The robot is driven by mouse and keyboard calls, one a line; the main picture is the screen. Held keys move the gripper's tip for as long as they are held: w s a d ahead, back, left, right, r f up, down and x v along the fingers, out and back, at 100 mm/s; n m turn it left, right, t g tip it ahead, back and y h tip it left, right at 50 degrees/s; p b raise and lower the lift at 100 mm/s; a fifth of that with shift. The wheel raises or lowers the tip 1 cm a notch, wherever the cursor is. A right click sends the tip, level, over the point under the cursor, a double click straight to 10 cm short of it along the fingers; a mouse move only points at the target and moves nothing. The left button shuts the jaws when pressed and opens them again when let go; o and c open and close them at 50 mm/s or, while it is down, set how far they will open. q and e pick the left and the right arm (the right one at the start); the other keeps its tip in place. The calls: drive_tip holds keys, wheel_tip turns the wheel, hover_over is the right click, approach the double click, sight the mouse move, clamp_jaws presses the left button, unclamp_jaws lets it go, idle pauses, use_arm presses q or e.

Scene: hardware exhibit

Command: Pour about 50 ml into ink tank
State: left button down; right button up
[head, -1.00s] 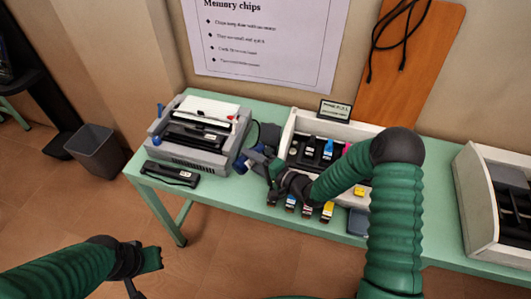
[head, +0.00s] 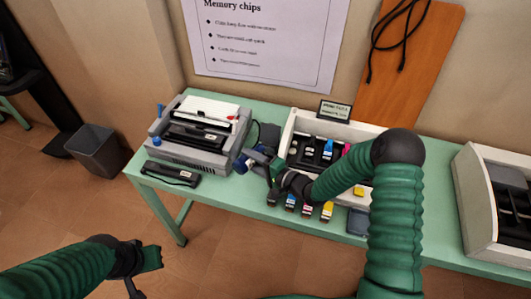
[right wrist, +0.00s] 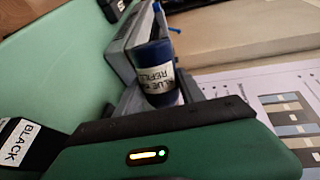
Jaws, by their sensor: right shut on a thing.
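My right gripper (head: 262,162) is shut on a dark blue refill bottle (head: 241,163), above the table just right of the printer (head: 192,134). In the right wrist view the bottle (right wrist: 154,72) has a white label, partly readable as blue refill. The bottle looks strongly tilted; its exact angle and its mouth are not clear. The printer is grey, with blue knobs and a dark slot. I cannot tell which part is the ink tank, and no pouring liquid shows. My left gripper (head: 152,259) is low at the left, away from the table; its jaw opening is unclear.
A white tray (head: 290,131) holding small coloured items stands behind my right arm. Several small cartridges (head: 307,211) line the front table edge. A black cartridge (head: 170,174) lies before the printer. A white bin (head: 466,185) stands right. A poster (head: 262,45) hangs behind.

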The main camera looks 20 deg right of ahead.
clamp_jaws()
drive_tip(key=n+b, duration=0.2)
drive_tip(key=b, duration=0.1)
drive_tip(key=n+b, duration=0.1)
drive_tip(key=n, duration=0.1)
drive_tip(key=shift+s+a+f+t+h+b, duration=0.15)
drive_tip(key=shift+s+a+t+h+b, duration=0.15)
drive_tip(key=shift+h, duration=0.1)
drive_tip(key=shift+f+n+b, duration=0.2)
drive_tip(key=shift+n+b, duration=0.15)
drive_tip(key=shift+n, duration=0.15)
drive_tip(key=shift+w+d+r+n, duration=0.1)
drive_tip(key=shift+r+n, duration=0.05)
drive_tip(key=shift+n, duration=0.15)
drive_tip(key=shift+d+r, duration=0.1)
idle(0.6)
